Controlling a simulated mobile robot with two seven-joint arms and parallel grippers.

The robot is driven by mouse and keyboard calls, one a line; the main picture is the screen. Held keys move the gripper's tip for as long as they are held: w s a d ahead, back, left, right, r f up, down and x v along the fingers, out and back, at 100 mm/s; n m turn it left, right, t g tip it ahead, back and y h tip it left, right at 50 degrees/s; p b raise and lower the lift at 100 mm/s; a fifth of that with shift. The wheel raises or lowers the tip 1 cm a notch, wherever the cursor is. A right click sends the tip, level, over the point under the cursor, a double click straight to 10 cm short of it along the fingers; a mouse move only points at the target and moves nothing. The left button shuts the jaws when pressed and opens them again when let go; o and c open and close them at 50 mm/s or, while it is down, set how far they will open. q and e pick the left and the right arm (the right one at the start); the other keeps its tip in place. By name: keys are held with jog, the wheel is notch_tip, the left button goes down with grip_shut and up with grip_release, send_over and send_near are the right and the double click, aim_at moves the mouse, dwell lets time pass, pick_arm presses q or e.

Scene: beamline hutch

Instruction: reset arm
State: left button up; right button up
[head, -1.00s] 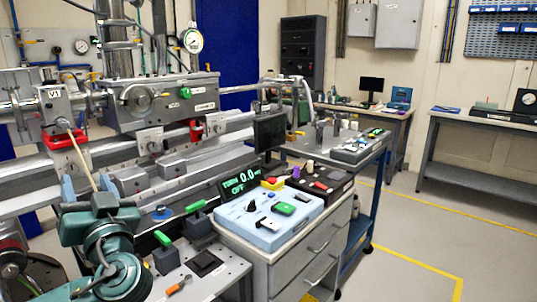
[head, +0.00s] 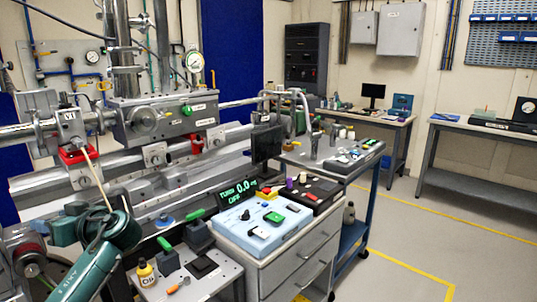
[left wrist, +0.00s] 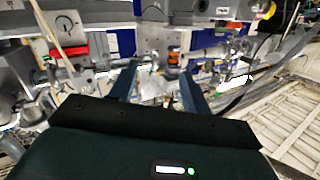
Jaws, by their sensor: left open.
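My left arm (head: 105,250) comes in at the lower left of the head view, its teal links bent in front of the steel beamline. In the left wrist view my left gripper (left wrist: 158,92) has its two fingers apart, with nothing seen between them. The fingers point towards blurred beamline parts and appear clear of them. In the head view the fingers are hard to make out behind the wrist. My right gripper is in neither view.
A grey bench holds a yellow-labelled bottle (head: 146,273), green-handled blocks (head: 166,254) and an orange-handled tool (head: 179,286). A light-blue control box (head: 262,222) sits on a drawer cabinet (head: 292,255). A red-collared valve (head: 78,155) is close beyond my arm. Floor is free at right.

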pick_arm(q)
jog(key=s+a+f+n+g+h+p, duration=0.1)
jog(key=s+a+f+g+h+p, duration=0.3)
jog(key=f, duration=0.5)
jog(key=w+d+m+t+h+b, duration=0.2)
jog(key=w+d+m+t+h, duration=0.3)
jog(key=w+m+t, duration=0.75)
jog(key=w+d+r+m+t+h, duration=0.45)
jog(key=w+d+h, duration=0.2)
jog(key=d, duration=0.45)
jog(key=s+d+f+g+h, duration=0.1)
jog(key=s+d+f+g, duration=0.1)
jog(key=s+d+f, duration=0.6)
jog(key=s+d+f+g+h, duration=0.2)
jog(key=s+d+f, duration=0.2)
jog(key=s+f, duration=0.65)
jog(key=s+d+f+g, duration=0.1)
jog(key=s+d+f, duration=0.2)
jog(key=s, duration=0.7)
jog(key=s+d+f+g+h, duration=0.1)
jog(key=s+d+f, duration=0.2)
jog(key=s, duration=0.7)
jog(key=shift+d, duration=1.1)
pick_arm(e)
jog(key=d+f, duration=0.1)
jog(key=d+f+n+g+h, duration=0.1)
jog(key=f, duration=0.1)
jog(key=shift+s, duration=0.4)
pick_arm(q)
jog(key=shift+s, duration=0.1)
